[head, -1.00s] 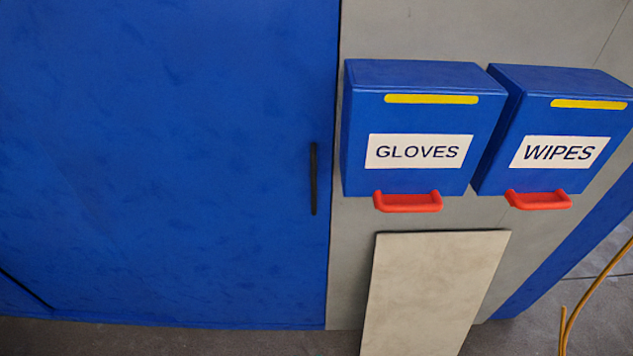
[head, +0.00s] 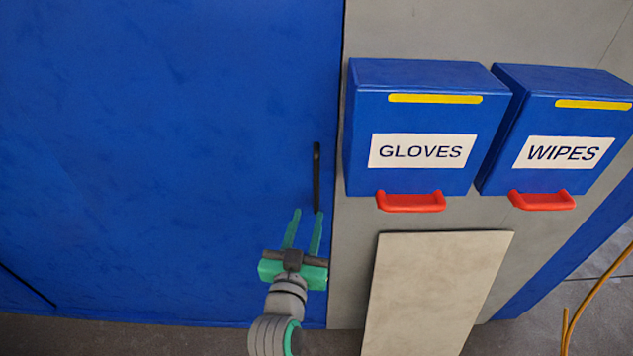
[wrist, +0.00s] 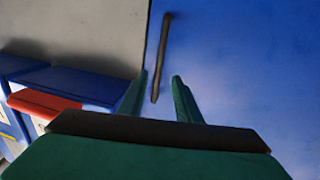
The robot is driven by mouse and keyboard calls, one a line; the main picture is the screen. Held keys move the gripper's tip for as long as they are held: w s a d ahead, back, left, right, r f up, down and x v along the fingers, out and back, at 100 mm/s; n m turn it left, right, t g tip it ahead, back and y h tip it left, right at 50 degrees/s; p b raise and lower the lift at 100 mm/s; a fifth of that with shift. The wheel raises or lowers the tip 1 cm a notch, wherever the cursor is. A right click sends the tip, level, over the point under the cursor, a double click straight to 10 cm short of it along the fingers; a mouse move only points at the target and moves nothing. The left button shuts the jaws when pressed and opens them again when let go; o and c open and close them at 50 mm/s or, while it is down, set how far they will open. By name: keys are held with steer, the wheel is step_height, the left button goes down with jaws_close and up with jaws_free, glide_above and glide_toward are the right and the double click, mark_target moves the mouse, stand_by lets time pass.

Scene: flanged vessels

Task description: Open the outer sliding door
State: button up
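The blue sliding door (head: 170,150) fills the left of the head view, its right edge meeting a grey wall panel. A dark vertical bar handle (head: 316,178) is on the door near that edge. My gripper (head: 305,213) is open, its two green fingers pointing up at the lower end of the handle. In the wrist view the handle (wrist: 162,55) runs upward from between and beyond the fingertips of my gripper (wrist: 160,77). The fingers do not appear closed on it; whether they touch it I cannot tell.
Two blue boxes marked GLOVES (head: 420,125) and WIPES (head: 556,130) with red handles hang on the grey wall panel (head: 358,270) to the right. A pale board (head: 435,290) leans below them. A yellow cable (head: 590,290) is at the far right.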

mark_target(316, 185)
steer(key=w, duration=0.3)
steer(key=w+d+r, duration=0.1)
steer(key=w, duration=0.6)
steer(key=shift+d+r, duration=0.4)
steer(key=shift+w+d, duration=0.2)
steer(key=shift+w, duration=0.4)
steer(key=shift+w, duration=0.1)
jaws_close()
